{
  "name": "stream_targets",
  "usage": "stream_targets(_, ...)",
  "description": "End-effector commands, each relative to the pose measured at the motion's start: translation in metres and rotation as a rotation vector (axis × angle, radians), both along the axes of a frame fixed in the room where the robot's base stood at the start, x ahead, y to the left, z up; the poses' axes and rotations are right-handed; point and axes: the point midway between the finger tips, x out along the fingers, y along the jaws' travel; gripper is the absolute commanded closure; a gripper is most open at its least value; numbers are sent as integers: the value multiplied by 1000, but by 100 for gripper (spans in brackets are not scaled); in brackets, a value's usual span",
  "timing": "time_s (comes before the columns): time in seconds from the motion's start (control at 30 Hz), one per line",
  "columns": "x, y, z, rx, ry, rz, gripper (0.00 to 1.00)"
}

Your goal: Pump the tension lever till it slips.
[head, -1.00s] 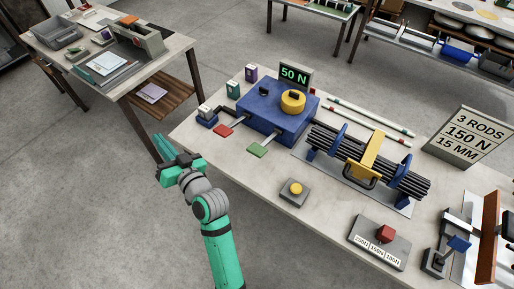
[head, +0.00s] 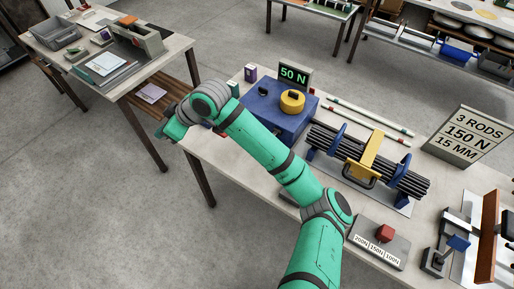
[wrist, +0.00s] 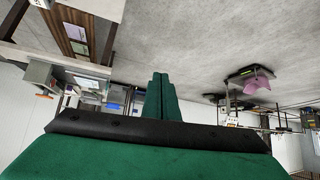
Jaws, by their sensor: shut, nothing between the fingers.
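My gripper shows in the wrist view (wrist: 161,78) with its two green fingers pressed together and nothing between them. In the head view it is in the air off the left end of the bench, with its fingertips hard to make out. A blue box (head: 258,101) with a yellow knob (head: 292,101) and a display (head: 294,76) reading 50 N stands on the bench. My arm hides its front, where flat levers were seen.
A bundle of dark rods (head: 331,143) lies in blue holders under a yellow clamp (head: 366,155). A grey block (head: 366,237) with a red knob and a sign (head: 467,137) reading 3 RODS, 150 N, 15 MM are to the right. A side table (head: 62,54) is at the left.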

Motion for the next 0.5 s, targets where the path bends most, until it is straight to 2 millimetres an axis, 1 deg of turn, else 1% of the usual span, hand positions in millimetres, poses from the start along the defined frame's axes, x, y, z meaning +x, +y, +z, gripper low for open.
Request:
stream_targets(0.03, 4, -17, -2, -73, 3, 11, 100)
stream_targets(0.17, 6, -60, -8, -252, 37, 37, 100)
stream_targets(0.2, 6, -76, -10, -308, 49, 41, 100)
stream_targets(0.27, 7, -100, -10, -391, 71, 46, 100)
stream_targets(0.4, 6, -159, -6, -580, 129, 44, 100)
stream_targets(0.5, 4, -198, 2, -694, 173, 35, 100)
